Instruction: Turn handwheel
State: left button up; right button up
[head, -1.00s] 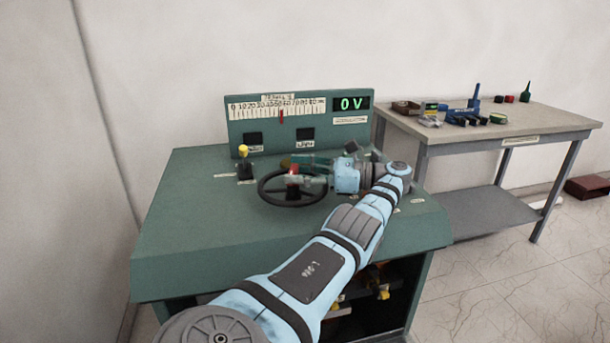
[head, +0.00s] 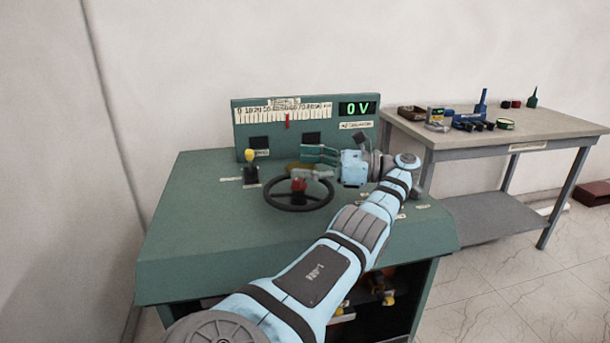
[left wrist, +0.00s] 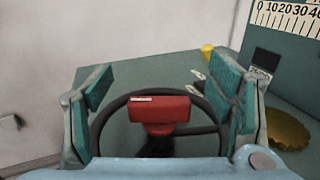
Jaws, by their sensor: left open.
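The handwheel (head: 297,208) is a black ring with spokes, lying flat on the green console top. A red block (head: 298,185) sits at its middle. My left gripper (head: 312,161) is open, with teal fingers pointing left. In the head view it shows at the far right part of the wheel, just beyond the red block. In the left wrist view the open fingers (left wrist: 162,98) stand at either side of the picture, with the red block (left wrist: 160,110) between them in the picture. No contact is visible. My right gripper is not in view.
The upright console panel (head: 365,135) bears a scale (head: 283,117) with a red pointer and a display (head: 357,108) reading 0 V. A yellow-topped lever (head: 250,156) stands left of the wheel. A grey table (head: 540,132) with small items stands at right.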

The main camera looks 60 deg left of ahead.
aim_at(305, 185)
pick_arm(q)
notch_tip(305, 185, up, 7)
jog(key=shift+f, duration=0.1)
jog(key=shift+c, duration=0.6)
